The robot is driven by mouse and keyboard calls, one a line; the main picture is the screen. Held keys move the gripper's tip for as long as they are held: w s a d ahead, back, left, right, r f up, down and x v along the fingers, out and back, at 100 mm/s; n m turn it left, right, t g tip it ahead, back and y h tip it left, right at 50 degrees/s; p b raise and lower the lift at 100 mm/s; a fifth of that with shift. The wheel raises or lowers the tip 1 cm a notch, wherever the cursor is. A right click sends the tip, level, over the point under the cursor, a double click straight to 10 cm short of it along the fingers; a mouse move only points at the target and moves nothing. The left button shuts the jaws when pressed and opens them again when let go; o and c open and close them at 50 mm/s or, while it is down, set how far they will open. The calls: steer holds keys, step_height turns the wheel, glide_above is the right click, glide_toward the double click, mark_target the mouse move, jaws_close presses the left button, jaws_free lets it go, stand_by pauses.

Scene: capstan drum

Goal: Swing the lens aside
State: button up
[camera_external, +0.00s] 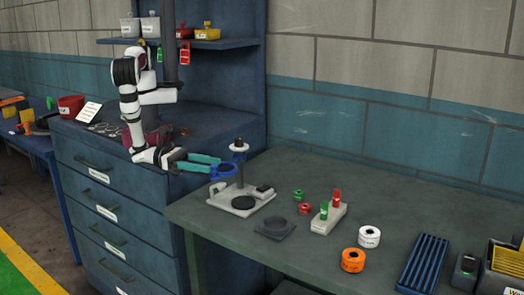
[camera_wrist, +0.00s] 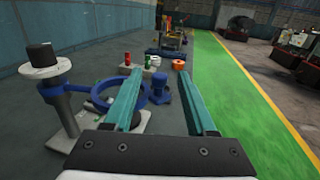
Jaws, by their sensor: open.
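The lens is a blue ring (camera_external: 226,170) on a swing arm, joined to an upright post (camera_external: 239,162) with a dark knob on top. In the wrist view the ring (camera_wrist: 104,104) is at left centre, next to the grey post (camera_wrist: 63,98). A blue peg-like handle (camera_wrist: 160,88) on the ring's right side shows between my fingers. My gripper (camera_external: 214,166) has two long teal fingers, spread apart, at the left of the ring. In the wrist view my gripper (camera_wrist: 160,74) is open with nothing held. I cannot tell whether a finger touches the ring.
The post stands on a pale base plate (camera_external: 232,206). Red and green pieces, a white roll (camera_external: 369,236) and an orange roll (camera_external: 353,260) stand to the right. Drawers and a shelf stand behind.

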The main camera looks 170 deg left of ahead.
steer(key=v, duration=1)
steer(key=shift+s, duration=0.15)
